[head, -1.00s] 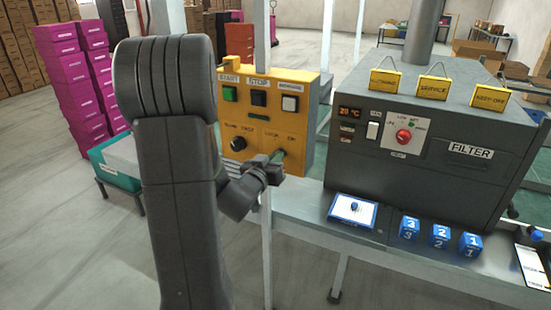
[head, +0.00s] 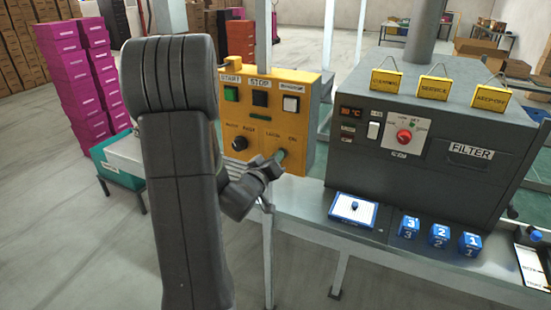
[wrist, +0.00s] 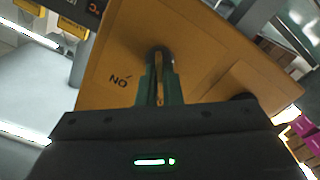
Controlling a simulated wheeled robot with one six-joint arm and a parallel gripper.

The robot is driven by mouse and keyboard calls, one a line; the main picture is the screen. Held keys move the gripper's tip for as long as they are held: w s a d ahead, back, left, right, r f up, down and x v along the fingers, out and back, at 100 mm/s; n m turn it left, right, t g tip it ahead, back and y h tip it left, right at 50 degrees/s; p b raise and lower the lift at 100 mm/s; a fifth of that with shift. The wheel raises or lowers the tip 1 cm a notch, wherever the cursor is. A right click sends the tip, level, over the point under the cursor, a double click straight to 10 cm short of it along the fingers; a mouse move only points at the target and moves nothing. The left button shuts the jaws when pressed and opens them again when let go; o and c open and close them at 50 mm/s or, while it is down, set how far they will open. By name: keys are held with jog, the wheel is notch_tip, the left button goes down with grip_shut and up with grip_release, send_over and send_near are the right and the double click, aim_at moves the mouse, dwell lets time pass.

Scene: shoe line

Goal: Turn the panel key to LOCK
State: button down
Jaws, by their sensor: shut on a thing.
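The yellow control panel (head: 240,108) stands left of the grey filter machine. Its lower right carries the key switch, with LOCK and ON lettering above. In the wrist view the panel (wrist: 215,50) appears inverted and tilted, with the ON mark left of the key. The key (wrist: 158,75) stands edge-on between my green fingertips, its far end at the round dark lock. My gripper (wrist: 159,88) is shut on the key, and in the head view my gripper (head: 278,158) is at the panel's lower right, tilted. The key is hidden there.
Beside the key is a dark selector knob (head: 239,144); START, STOP and a white button sit above. A thin metal post (head: 267,230) stands close to my wrist. The filter machine (head: 375,175) and bench (head: 310,205) lie to the right. Magenta boxes (head: 70,80) stand behind left.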

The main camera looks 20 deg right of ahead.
jog(key=c, duration=1.6)
grip_release()
jog(key=b+v, duration=0.1)
jog(key=v, duration=1.2)
jog(key=shift+s+a+b, duration=0.25)
jog(key=shift+a+b, duration=0.1)
jog(key=shift+b, duration=0.05)
jog(key=shift+d, duration=0.1)
jog(key=p+x, duration=0.1)
jog(key=x, duration=1.2)
jog(key=shift+w+d+p, duration=0.25)
jog(key=shift+d+p, duration=0.05)
jog(key=shift+p, duration=0.1)
